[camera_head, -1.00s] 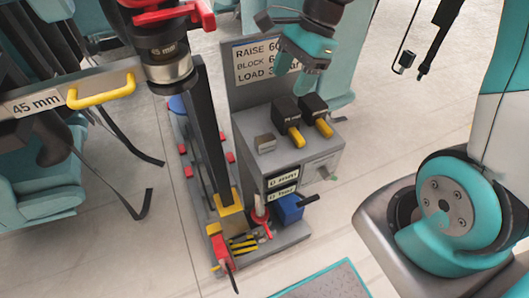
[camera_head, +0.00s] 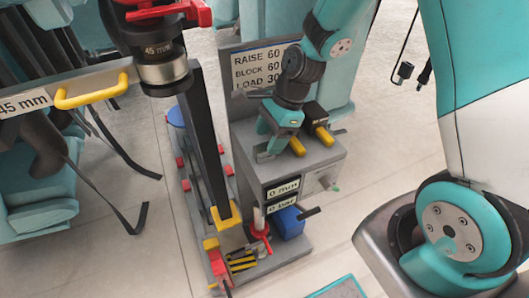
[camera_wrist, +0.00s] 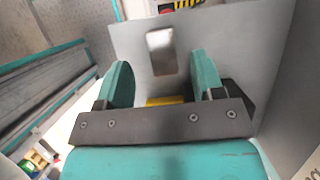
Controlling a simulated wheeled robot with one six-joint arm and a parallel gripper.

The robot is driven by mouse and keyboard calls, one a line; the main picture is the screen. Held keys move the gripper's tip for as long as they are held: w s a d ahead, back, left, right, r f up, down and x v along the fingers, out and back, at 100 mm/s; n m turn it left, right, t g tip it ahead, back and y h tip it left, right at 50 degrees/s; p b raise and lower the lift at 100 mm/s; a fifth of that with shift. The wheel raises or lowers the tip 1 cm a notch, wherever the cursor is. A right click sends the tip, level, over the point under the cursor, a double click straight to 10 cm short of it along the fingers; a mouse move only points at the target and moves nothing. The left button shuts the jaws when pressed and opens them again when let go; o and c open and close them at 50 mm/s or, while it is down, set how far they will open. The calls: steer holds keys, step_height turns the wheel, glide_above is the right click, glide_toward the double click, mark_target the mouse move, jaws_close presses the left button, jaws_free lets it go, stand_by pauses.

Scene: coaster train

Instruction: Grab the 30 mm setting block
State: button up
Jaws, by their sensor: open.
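A small bare metal block (camera_wrist: 160,52) stands on the grey cabinet top in the wrist view; I take it for the setting block, but no 30 mm mark is readable. In the head view only a grey edge of it (camera_head: 263,156) shows beside my gripper. My gripper (camera_head: 272,142) is low over the cabinet top and empty. In the wrist view the two teal fingers of my gripper (camera_wrist: 162,78) are apart, with the block lying between their lines, just past the tips.
A sign board (camera_head: 243,70) rises behind. A black upright post (camera_head: 208,150) and a jack with a blue box (camera_head: 290,222) are close left and in front.

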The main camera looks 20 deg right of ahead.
mark_target(264, 146)
steer(key=x, duration=0.3)
steer(key=shift+w+a+f, duration=0.1)
steer(key=shift+w+f, duration=0.05)
steer(key=shift+f, duration=0.25)
jaws_close()
steer(key=shift+r, duration=0.1)
